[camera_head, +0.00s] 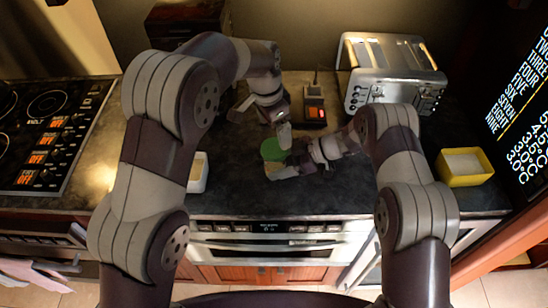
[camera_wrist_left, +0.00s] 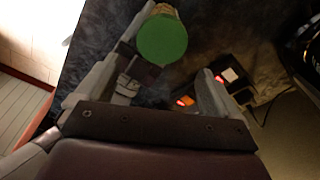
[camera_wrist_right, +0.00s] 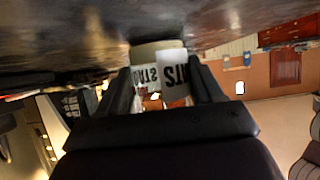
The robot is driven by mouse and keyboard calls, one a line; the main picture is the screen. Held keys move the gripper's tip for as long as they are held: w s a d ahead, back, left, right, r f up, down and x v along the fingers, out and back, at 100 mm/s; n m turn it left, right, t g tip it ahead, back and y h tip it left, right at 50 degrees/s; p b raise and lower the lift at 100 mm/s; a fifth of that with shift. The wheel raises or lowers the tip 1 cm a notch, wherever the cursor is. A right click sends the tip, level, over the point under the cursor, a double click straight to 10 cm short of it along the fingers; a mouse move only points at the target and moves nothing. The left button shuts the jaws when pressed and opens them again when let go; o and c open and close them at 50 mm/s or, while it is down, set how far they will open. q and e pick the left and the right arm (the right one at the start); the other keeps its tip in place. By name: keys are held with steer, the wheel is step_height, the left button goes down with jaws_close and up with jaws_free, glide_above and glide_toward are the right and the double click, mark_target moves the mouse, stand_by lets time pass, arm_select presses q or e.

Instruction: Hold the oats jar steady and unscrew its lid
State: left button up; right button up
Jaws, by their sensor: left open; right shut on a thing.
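The oats jar with its green lid (camera_head: 273,150) stands on the dark counter in the head view. The green lid also shows in the left wrist view (camera_wrist_left: 162,42). My right gripper (camera_head: 297,165) is shut on the jar body; its printed label (camera_wrist_right: 173,77) shows between the fingers in the right wrist view. My left gripper (camera_head: 284,135) is above the jar with its fingers open. In the left wrist view the lid lies beyond the left gripper's fingers (camera_wrist_left: 178,72), nearer the left finger, and I cannot tell whether they touch.
A toaster (camera_head: 391,75) stands at the back right, with a yellow container (camera_head: 465,167) in front at right. A small black device (camera_head: 315,106) is behind the jar. A white container (camera_head: 198,172) stands left, near the cooktop (camera_head: 45,135). The counter's front edge is close to the jar.

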mark_target(274, 148)
arm_select(q)
step_height(274, 148, down, 7)
steer(key=shift+f, duration=0.1)
stand_by(0.3)
steer(key=c, duration=1.1)
steer(key=n, duration=0.6)
steer(key=shift+n+t+y, duration=0.3)
steer(key=shift+n+t, duration=0.1)
steer(key=n, duration=0.3)
steer(key=shift+w, duration=0.1)
steer(key=shift+c, duration=0.2)
steer(key=n+y, duration=0.1)
steer(key=n, duration=0.3)
steer(key=shift+w, duration=0.1)
